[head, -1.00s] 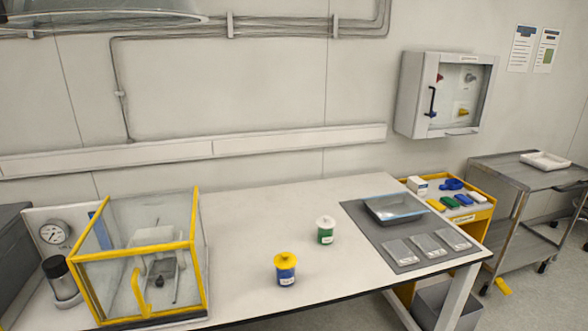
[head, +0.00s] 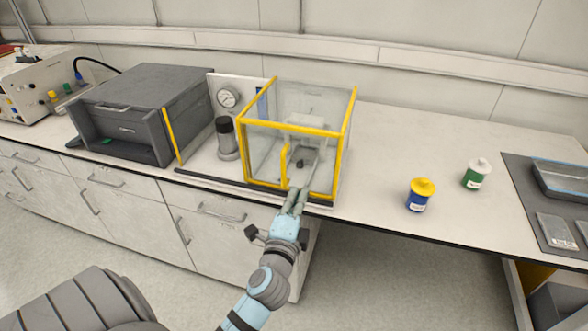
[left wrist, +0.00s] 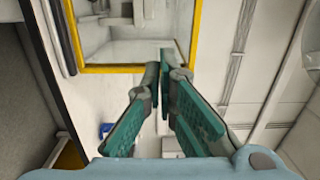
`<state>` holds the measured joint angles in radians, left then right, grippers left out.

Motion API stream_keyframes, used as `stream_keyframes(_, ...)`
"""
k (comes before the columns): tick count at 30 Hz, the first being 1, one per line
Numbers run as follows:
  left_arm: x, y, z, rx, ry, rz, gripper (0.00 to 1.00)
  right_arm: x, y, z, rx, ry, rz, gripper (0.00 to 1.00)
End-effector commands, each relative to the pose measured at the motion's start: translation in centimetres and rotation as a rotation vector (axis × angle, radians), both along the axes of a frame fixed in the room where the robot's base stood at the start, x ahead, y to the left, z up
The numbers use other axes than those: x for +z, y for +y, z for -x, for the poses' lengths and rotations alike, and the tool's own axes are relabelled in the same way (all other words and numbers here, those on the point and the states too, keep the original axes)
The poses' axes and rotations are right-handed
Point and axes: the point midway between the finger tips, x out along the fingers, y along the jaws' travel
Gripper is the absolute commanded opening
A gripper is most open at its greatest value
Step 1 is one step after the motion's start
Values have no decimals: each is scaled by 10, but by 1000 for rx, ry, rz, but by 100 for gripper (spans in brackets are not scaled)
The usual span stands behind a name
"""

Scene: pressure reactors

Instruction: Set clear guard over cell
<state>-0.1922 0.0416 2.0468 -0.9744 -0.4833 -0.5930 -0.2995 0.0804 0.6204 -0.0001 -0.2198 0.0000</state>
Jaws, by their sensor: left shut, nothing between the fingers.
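The clear guard (head: 347,133) is a see-through box with yellow edges on the bench. It stands upright around the cell (head: 303,157), a small grey piece seen through its front. A yellow handle (head: 284,165) is on the guard's front. My left gripper (head: 297,194) is shut and empty at the guard's lower front edge, just right of the handle's lower end; I cannot tell whether it touches. In the left wrist view the gripper (left wrist: 160,68) has its fingertips together beside the guard's yellow edge (left wrist: 130,69). My right gripper is not in view.
Left of the guard are a dark cylinder (head: 226,138), a gauge (head: 228,97) and a grey cabinet (head: 140,105). Right of it are a blue jar with yellow lid (head: 420,195), a green jar (head: 476,174) and a grey mat (head: 520,185). The bench between guard and jars is clear.

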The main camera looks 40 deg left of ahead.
Motion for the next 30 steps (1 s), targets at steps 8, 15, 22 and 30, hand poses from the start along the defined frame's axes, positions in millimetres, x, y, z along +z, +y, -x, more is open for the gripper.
stream_keyframes(8,-3,13,-34,-1,18,-21,0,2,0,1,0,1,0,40)
stream_keyframes(15,-4,33,-83,-1,18,-16,0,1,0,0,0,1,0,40)
stream_keyframes(22,-4,65,-89,-1,21,-17,0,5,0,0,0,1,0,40)
stream_keyframes(30,-5,77,-87,-2,20,-14,0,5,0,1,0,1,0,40)
